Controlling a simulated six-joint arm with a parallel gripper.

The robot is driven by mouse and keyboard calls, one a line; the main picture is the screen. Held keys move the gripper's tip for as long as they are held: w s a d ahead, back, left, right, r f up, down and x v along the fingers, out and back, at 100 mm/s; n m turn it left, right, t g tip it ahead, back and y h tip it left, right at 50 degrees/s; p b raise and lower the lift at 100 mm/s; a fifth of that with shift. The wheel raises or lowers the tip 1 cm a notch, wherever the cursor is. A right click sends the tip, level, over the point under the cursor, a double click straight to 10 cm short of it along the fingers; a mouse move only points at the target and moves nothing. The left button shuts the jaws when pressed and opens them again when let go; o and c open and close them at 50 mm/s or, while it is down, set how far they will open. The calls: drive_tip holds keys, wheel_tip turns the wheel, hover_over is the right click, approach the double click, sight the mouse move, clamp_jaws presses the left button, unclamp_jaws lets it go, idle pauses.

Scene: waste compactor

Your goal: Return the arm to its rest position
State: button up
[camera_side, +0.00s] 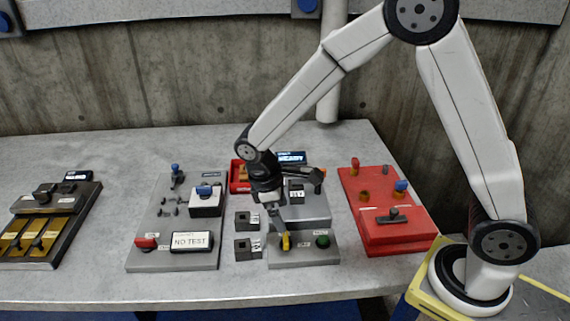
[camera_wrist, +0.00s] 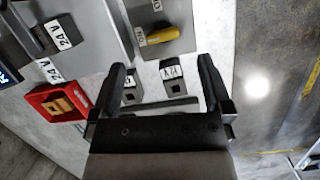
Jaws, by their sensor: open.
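My gripper (camera_side: 281,219) hangs above the middle panel in the side view, pointing down near a yellow handle (camera_side: 285,241). In the wrist view my gripper (camera_wrist: 163,80) has its two dark fingers spread wide, with nothing held between them. The yellow handle also shows in the wrist view (camera_wrist: 162,33), beyond the fingertips and apart from them. Two small dark labelled blocks (camera_wrist: 173,75) lie on the table below the space between the fingers. They also stand beside the middle panel in the side view (camera_side: 247,221).
A red box (camera_side: 395,235) stands to the right, a "NO TEST" panel (camera_side: 192,241) to the left. A red tray (camera_wrist: 60,102) lies behind. Bare table is at the front.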

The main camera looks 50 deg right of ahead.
drive_tip(key=s+d+r+m+t+y, duration=0.2)
drive_tip(key=s+d+m+t, duration=0.2)
drive_tip(key=s, duration=0.5)
drive_tip(key=d+m, duration=0.2)
drive_tip(key=m, duration=0.1)
drive_tip(key=shift+r+m+t, duration=0.3)
drive_tip(key=shift+r+t, duration=0.05)
drive_tip(key=shift+t, duration=0.05)
